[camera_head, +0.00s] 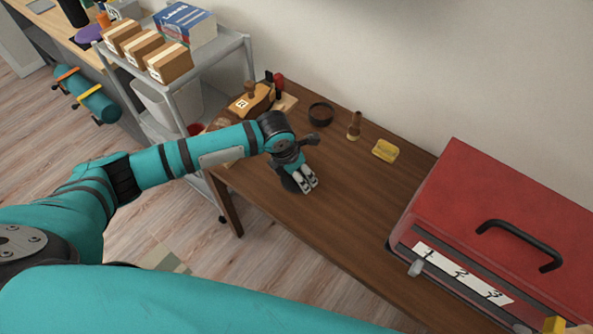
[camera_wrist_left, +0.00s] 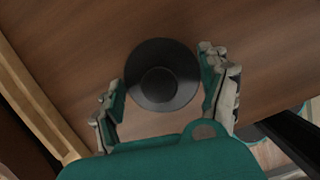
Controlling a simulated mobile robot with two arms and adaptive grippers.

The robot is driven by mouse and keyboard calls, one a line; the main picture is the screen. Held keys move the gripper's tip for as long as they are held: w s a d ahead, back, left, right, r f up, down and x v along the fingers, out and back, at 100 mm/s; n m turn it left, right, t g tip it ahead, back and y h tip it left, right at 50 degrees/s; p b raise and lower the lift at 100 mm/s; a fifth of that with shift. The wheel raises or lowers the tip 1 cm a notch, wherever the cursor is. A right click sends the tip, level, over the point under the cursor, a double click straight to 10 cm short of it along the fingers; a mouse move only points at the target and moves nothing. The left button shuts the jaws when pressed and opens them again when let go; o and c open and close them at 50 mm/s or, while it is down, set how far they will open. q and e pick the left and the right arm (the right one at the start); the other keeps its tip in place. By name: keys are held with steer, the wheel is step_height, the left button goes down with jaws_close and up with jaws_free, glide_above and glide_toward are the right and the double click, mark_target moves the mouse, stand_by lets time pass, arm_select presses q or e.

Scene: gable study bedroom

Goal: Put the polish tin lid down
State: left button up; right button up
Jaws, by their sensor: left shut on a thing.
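The polish tin lid (camera_wrist_left: 178,56) is a dark round disc with a smaller circle at its middle, in the left wrist view. My left gripper (camera_wrist_left: 162,75) has a finger at each side of it and is shut on it. In the head view my left gripper (camera_head: 307,183) points down over the left part of the brown table (camera_head: 345,228). There the lid is mostly hidden, and its gap to the table top cannot be told. A dark round open tin (camera_head: 320,113) stands farther back on the table. My right gripper is not in view.
A small brush (camera_head: 354,126) and a yellow block (camera_head: 385,150) stand near the wall. A wooden block with a knob (camera_head: 251,100) is at the back left. A red chest (camera_head: 510,210) fills the right. A grey shelf cart (camera_head: 222,57) adjoins the left. Middle table top is clear.

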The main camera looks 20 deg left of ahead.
mark_target(287, 183)
arm_select(q)
steer(key=o, duration=1.1)
steer(key=shift+f, duration=0.1)
steer(key=v, duration=1.2)
steer(key=shift+w+r, duration=0.1)
steer(key=shift+r, duration=0.15)
